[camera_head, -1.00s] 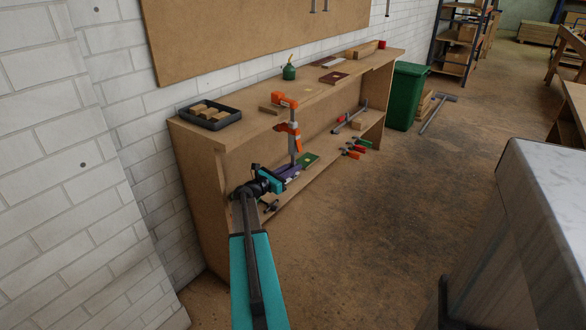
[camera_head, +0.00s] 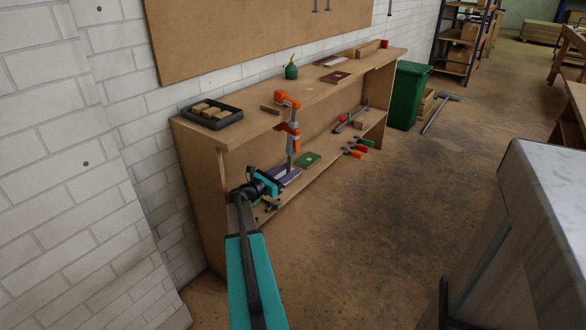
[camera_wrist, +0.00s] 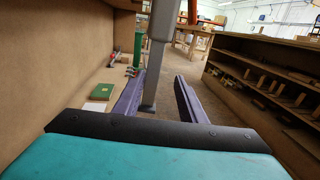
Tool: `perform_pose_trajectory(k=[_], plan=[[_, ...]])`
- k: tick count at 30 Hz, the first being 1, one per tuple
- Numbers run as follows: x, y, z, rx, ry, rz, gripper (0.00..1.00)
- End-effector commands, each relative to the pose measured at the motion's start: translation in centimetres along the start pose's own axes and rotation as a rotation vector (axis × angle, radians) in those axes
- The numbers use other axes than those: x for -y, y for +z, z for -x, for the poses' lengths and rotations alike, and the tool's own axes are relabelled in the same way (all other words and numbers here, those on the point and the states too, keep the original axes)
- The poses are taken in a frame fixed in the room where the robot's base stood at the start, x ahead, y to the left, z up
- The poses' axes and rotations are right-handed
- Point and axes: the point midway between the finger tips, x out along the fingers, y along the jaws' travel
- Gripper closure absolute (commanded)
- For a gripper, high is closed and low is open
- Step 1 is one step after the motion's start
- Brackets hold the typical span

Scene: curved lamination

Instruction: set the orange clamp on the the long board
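The orange clamp (camera_head: 293,128) stands upright at the front edge of the workbench in the head view. Its orange head is level with the bench top and its grey bar hangs down in front of the lower shelf. My gripper (camera_head: 286,178) is low on that bar. In the wrist view the grey bar (camera_wrist: 156,62) stands between the two purple fingers of my gripper (camera_wrist: 162,80). The fingers are apart, with a clear gap on the right; the bar is close to the left finger, contact unclear. I cannot tell which piece is the long board.
A green book-like piece (camera_head: 307,159) and small clamps (camera_head: 356,149) lie on the lower shelf. The floor in front is clear.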

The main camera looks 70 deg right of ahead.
Motion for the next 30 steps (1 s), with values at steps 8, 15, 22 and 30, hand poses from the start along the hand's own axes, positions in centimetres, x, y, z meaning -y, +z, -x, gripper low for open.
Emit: perform_pose_trajectory(k=[8,15,22,30], plan=[[0.2,0.2,4.6,0.0,0.0,-0.001,0.63],[0.1,0.1,7.8,0.0,0.001,-0.001,0.63],[0.1,0.1,8.9,0.001,-0.001,-0.001,0.63],[0.0,0.1,8.9,0.001,-0.001,-0.001,0.63]])
